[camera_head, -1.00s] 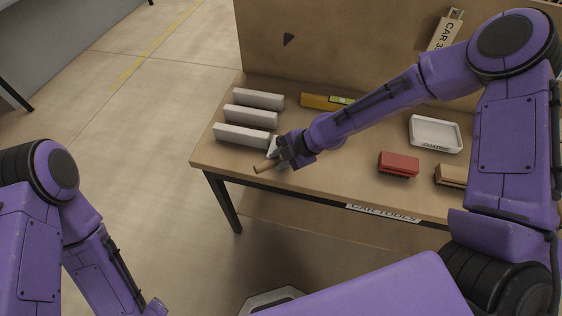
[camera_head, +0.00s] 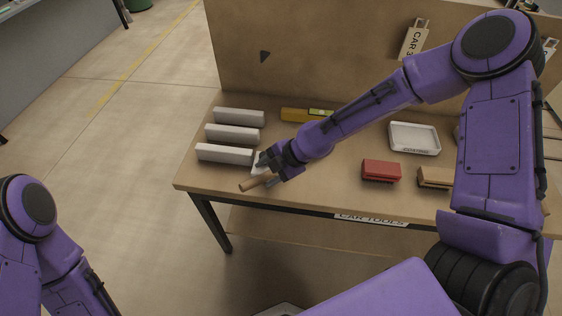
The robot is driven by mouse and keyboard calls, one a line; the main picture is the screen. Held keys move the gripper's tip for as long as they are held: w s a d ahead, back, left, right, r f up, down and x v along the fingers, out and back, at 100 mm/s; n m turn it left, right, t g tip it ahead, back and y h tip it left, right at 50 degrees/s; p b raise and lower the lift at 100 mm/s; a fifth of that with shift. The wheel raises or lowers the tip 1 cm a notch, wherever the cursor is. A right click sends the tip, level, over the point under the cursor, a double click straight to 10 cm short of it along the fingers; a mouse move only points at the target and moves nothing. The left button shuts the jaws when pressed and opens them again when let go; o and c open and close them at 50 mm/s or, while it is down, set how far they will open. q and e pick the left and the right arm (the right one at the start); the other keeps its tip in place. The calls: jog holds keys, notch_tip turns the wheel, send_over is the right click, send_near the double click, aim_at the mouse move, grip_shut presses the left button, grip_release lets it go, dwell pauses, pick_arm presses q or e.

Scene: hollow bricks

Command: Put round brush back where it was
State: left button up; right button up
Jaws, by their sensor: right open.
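My right gripper (camera_head: 267,174) is low over the front left part of the wooden table (camera_head: 330,185), beside the nearest white brick. It is open around or just above a tool with a light wooden handle (camera_head: 256,183), which points toward the table's front edge. A pale part (camera_head: 261,164) shows behind the fingers; I cannot tell whether it belongs to the tool. The tool's head is hidden, so I cannot tell whether it is the round brush. No other round brush is clearly visible. My left arm is at the lower left, its gripper out of view.
Three white bricks (camera_head: 225,154) lie in a column on the left. A yellow level (camera_head: 297,114) is behind my right forearm. A white tray (camera_head: 414,138), a red block-shaped tool (camera_head: 381,170) and a tan one (camera_head: 434,178) are on the right. A backboard (camera_head: 300,60) rises behind.

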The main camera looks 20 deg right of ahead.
jog(key=v, duration=1)
